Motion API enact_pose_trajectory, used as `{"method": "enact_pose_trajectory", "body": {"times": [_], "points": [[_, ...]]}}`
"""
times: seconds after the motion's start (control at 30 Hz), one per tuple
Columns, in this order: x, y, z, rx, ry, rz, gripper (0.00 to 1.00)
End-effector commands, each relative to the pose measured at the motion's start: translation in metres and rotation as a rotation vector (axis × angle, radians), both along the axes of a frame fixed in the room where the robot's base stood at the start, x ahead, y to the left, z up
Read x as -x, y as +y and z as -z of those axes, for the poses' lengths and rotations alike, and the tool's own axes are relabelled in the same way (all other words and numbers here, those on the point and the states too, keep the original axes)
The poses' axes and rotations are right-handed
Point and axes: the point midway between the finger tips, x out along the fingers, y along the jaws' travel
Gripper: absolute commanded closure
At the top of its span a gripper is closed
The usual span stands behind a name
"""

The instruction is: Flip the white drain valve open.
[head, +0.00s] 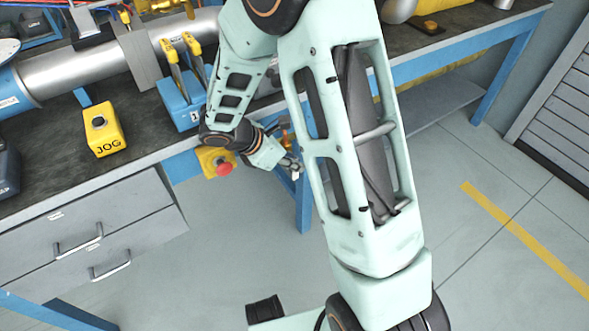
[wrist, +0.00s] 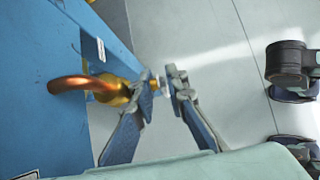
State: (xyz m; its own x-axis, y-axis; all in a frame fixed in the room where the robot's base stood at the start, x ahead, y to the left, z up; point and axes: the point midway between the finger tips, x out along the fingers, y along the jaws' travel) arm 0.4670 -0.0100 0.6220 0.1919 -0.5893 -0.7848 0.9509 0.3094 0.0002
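In the wrist view a brass valve body (wrist: 112,90) sits on a curved copper pipe (wrist: 68,84) at the blue bench leg. A small white part (wrist: 160,84), which looks like the valve's handle, shows between my fingertips. My gripper (wrist: 162,79) has one finger on each side of it with a narrow gap. I cannot tell whether both fingers touch it. Most of the white part is hidden by the fingers. In the head view my gripper (head: 294,168) is small, beside the blue leg under the bench edge, and my forearm hides part of that area.
A yellow box with a red button (head: 224,169) hangs at the bench edge left of my gripper. A yellow JOG box (head: 103,130) and a blue lever block (head: 183,103) stand on the dark benchtop. Grey drawers (head: 90,243) are below. The floor (head: 490,190) at right is clear.

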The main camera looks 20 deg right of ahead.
Motion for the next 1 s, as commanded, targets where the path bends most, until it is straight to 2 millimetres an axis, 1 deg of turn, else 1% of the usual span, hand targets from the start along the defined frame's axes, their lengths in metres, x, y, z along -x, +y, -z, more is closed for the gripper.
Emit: {"method": "enact_pose_trajectory", "body": {"times": [0.03, 0.2, 0.3, 0.4, 0.53, 1.0], "points": [[-0.001, 0.0, -0.011, 0.0, -0.006, 0.001, 0.87], [0.0, -0.001, -0.039, 0.001, -0.004, 0.002, 0.87], [-0.001, -0.001, -0.051, 0.0, -0.003, 0.002, 0.87], [0.0, -0.001, -0.058, 0.001, -0.001, 0.002, 0.87], [0.0, -0.001, -0.062, 0.001, 0.0, 0.001, 0.87], [0.0, 0.0, -0.063, -0.001, -0.002, 0.001, 0.87]]}}
